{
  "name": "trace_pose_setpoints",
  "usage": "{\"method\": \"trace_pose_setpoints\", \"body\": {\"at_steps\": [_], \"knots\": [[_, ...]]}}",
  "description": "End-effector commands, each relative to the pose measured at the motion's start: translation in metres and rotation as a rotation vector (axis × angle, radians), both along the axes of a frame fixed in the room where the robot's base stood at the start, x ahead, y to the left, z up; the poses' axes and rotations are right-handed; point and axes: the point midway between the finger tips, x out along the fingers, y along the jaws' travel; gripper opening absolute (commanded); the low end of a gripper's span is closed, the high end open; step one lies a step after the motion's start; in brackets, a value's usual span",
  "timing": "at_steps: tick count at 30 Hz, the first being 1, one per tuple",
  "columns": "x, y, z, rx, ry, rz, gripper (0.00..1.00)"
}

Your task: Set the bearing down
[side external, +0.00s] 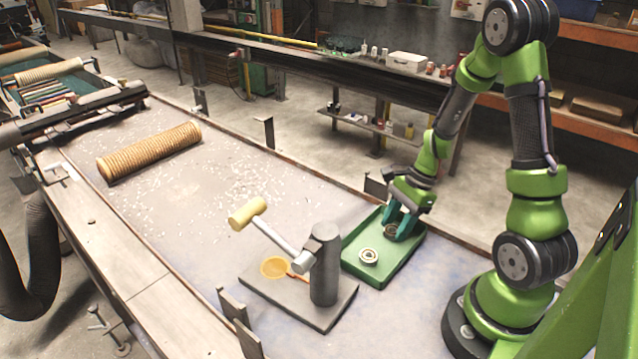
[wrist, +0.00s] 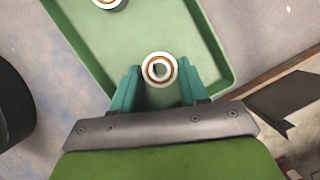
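A round metal bearing (wrist: 160,69) with an orange-brown ring sits between my fingertips in the wrist view, its rim meeting both teal fingers. In the side view this bearing (side external: 391,231) is partly covered by the fingers, low inside the green tray (side external: 350,268). My gripper (side external: 399,229) is shut on it and points down into the tray; it also shows in the wrist view (wrist: 159,73). I cannot tell whether the bearing touches the tray floor. A second bearing (side external: 369,257) lies in the tray nearer the camera, cut off at the top of the wrist view (wrist: 108,2).
A ribbed tan roll (side external: 150,152) lies far left. White flecks cover the mid-table.

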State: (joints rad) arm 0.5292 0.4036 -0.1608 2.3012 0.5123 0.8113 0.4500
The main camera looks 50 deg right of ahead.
Motion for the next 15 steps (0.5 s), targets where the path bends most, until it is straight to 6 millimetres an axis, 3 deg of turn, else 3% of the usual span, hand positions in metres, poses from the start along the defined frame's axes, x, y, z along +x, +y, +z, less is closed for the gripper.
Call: {"method": "trace_pose_setpoints", "body": {"at_steps": [4, 15], "knots": [[0.0000, 0.0001, 0.0004, 0.000, 0.000, 0.000, 0.64], [0.0002, -0.0019, 0.0083, -0.002, -0.004, 0.000, 0.64]]}}
